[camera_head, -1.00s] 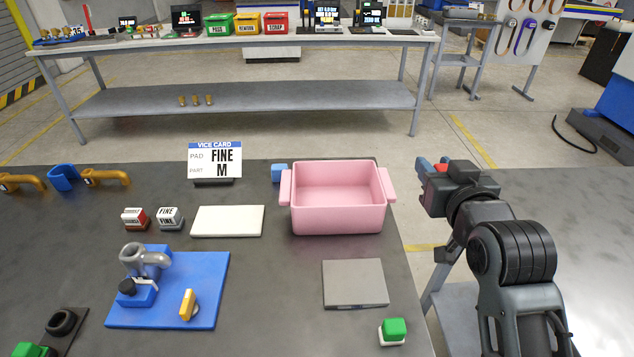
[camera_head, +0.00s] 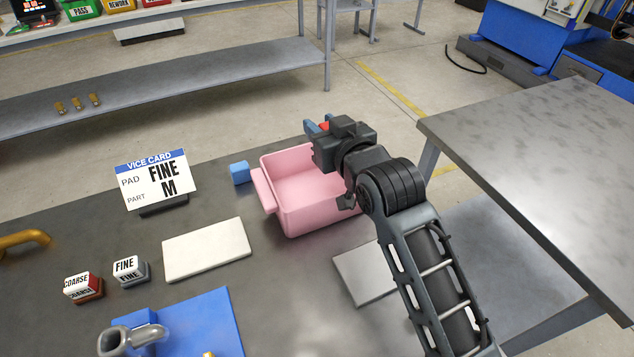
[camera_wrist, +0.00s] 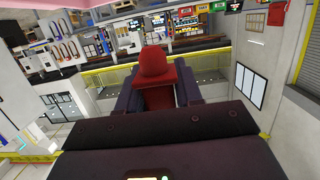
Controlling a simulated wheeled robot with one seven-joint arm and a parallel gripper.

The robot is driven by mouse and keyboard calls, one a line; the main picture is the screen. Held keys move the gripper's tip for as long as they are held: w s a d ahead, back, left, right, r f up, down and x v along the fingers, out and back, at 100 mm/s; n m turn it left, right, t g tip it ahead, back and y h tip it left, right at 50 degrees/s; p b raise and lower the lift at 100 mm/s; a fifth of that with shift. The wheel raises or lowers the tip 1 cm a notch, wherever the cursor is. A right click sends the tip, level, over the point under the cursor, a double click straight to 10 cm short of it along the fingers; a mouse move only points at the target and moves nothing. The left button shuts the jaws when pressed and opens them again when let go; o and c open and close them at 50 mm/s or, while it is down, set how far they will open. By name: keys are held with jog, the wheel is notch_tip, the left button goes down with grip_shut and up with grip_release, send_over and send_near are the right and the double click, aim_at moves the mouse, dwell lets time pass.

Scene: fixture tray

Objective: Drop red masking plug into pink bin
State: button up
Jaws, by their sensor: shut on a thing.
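The red masking plug (camera_wrist: 154,72) is held between the jaws of my gripper (camera_wrist: 156,92) in the wrist view, its rounded end sticking out past them. In the head view a little of the plug's red (camera_head: 325,126) shows between the blue fingertips of my gripper (camera_head: 318,126). The pink bin (camera_head: 318,214) stands on the dark bench. My gripper overlaps its far right part in the head view, with the fingertips seen at its back rim; their exact height is unclear. My arm hides the bin's right side.
A blue block (camera_head: 240,173) is left of the bin. A white plate (camera_head: 207,250), a grey plate (camera_head: 365,274), the vice card (camera_head: 157,181) and two labelled blocks (camera_head: 128,270) share the bench. A blue base (camera_head: 205,325) is in front. Another table (camera_head: 540,170) is at right.

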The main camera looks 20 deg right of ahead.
jog(key=shift+f, duration=1.1)
jog(key=o, duration=1.1)
jog(key=shift+s, duration=0.1)
jog(key=s, duration=0.2)
jog(key=s+r+b, duration=0.1)
jog(key=s, duration=0.4)
jog(key=shift+s+r, duration=0.25)
jog(key=shift+r, duration=0.05)
